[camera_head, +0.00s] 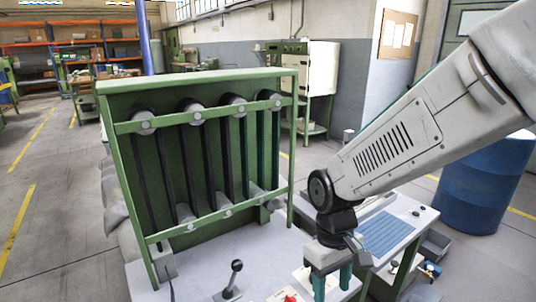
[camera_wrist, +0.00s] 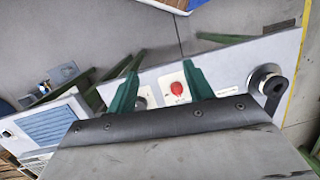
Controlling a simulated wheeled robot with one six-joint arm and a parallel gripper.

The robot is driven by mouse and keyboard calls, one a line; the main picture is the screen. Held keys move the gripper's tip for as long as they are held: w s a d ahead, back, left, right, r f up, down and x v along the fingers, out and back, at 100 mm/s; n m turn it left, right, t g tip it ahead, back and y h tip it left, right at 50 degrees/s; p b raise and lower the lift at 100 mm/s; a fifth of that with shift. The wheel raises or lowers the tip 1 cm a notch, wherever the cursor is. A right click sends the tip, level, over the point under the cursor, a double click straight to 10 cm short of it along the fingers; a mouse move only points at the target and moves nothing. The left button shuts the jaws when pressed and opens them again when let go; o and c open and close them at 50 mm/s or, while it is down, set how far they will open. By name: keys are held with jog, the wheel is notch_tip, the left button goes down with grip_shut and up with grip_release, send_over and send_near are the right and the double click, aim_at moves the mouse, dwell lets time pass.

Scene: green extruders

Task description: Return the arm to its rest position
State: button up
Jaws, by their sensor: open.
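My gripper (camera_head: 331,284) is at the lower middle right of the head view, with its green fingers pointing down over the grey machine table. In the wrist view my gripper (camera_wrist: 160,90) shows its two green fingers spread apart with nothing held between them. Beyond the fingertips is a red button (camera_wrist: 177,88) on a pale plate. The red button also shows in the head view (camera_head: 290,298), left of my fingers. My arm reaches in from the upper right of the head view.
A green extruder frame (camera_head: 112,122) with rollers stands left of my arm. A black-knobbed lever (camera_head: 233,280) rises from the table, left of my gripper. A side table with a blue panel (camera_head: 383,234) is behind my gripper. A blue barrel (camera_head: 484,185) stands at right. Open floor lies left.

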jog(key=s+d+r+m+t, duration=0.3)
jog(key=s+d+r+m, duration=0.3)
jog(key=s+d+r, duration=0.6)
notch_tip(320, 180, up, 2)
jog(key=shift+s+d+r+t, duration=0.15)
jog(key=shift+s+d+t, duration=0.2)
jog(key=shift+d, duration=0.5)
